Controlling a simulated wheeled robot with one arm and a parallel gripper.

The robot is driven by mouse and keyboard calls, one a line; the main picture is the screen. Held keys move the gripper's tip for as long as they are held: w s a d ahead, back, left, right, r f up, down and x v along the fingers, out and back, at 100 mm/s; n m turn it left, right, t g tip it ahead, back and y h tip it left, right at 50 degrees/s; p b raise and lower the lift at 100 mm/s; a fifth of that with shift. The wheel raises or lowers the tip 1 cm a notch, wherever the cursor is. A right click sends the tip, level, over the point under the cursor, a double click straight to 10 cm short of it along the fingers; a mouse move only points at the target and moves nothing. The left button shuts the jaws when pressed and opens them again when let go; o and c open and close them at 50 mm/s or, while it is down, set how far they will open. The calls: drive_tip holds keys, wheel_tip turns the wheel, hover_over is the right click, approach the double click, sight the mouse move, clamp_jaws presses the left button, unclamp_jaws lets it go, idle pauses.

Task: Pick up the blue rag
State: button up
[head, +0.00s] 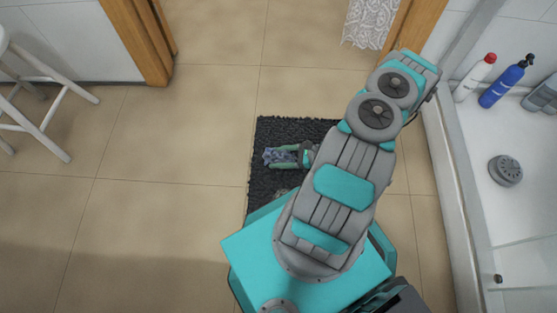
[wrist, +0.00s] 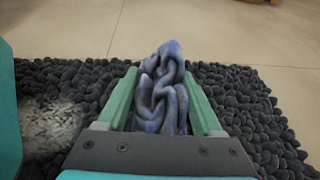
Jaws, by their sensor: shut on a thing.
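The blue rag (wrist: 160,92) is a crumpled, knotted blue-grey cloth. In the wrist view it sits between the two green fingers of my gripper (wrist: 163,100), which are shut on it. In the head view the rag (head: 276,156) shows as a small bluish bundle over the dark mat, at the tip of my gripper (head: 282,157). My arm hides part of the gripper there. I cannot tell whether the rag still touches the mat.
A dark pebbly mat (head: 265,185) lies on the tan tiled floor. A grey speckled patch (wrist: 50,128) shows on the left in the wrist view. A white stool (head: 40,125) stands at left. A shower tray with bottles (head: 500,88) is at right.

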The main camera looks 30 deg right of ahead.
drive_tip(key=w+d, duration=0.2)
drive_tip(key=w, duration=0.2)
drive_tip(key=w+d+r, duration=0.1)
drive_tip(key=w+d, duration=0.2)
drive_tip(key=w, duration=0.1)
drive_tip(key=w+d, duration=0.3)
drive_tip(key=w, duration=0.1)
drive_tip(key=shift+w+d+r, duration=0.15)
drive_tip(key=shift+w, duration=0.05)
drive_tip(key=shift+w+d+r+p, duration=0.1)
drive_tip(key=shift+w+r+p, duration=0.05)
drive_tip(key=shift+r+p, duration=0.35)
wheel_tip(320, 180, up, 5)
drive_tip(key=shift+p, duration=0.7)
